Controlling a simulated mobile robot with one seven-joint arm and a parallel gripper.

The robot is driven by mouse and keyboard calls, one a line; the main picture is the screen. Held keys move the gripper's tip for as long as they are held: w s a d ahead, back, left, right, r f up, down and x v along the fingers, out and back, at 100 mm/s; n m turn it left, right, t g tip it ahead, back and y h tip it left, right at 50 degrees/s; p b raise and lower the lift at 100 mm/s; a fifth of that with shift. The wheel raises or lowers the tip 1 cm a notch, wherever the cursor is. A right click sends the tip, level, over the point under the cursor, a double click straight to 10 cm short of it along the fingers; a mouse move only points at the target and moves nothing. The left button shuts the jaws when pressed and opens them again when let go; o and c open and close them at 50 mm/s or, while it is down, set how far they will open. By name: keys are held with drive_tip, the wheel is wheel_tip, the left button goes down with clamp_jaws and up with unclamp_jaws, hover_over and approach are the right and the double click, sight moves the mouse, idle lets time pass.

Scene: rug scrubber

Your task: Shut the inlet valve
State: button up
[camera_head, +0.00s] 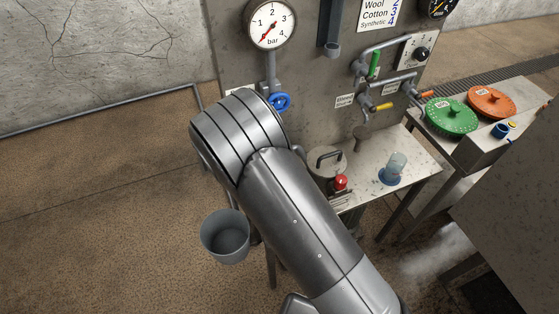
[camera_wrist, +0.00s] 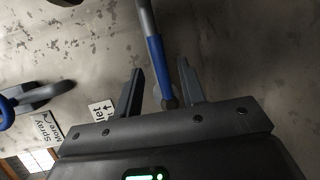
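The wrist view shows a blue lever handle (camera_wrist: 156,62) on a grey stem, running down between my fingers to a dark round end. A partly readable label (camera_wrist: 102,110) ending in "let" sits beside it on the stained metal panel, so this looks like the inlet valve. My gripper (camera_wrist: 160,68) is open, with one finger on each side of the lever and a small gap showing on both sides. In the head view my arm covers the gripper and this lever.
A blue handwheel (camera_head: 279,102) is under the pressure gauge (camera_head: 271,24). A green lever (camera_head: 374,64) and yellow-tipped tap (camera_head: 383,107) are right. A shelf (camera_head: 361,188) holds a pot and blue-based cup (camera_head: 393,169). A grey bucket (camera_head: 225,237) is below my arm.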

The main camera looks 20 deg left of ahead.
drive_tip(key=x, duration=0.6)
drive_tip(key=shift+c, duration=0.3)
clamp_jaws()
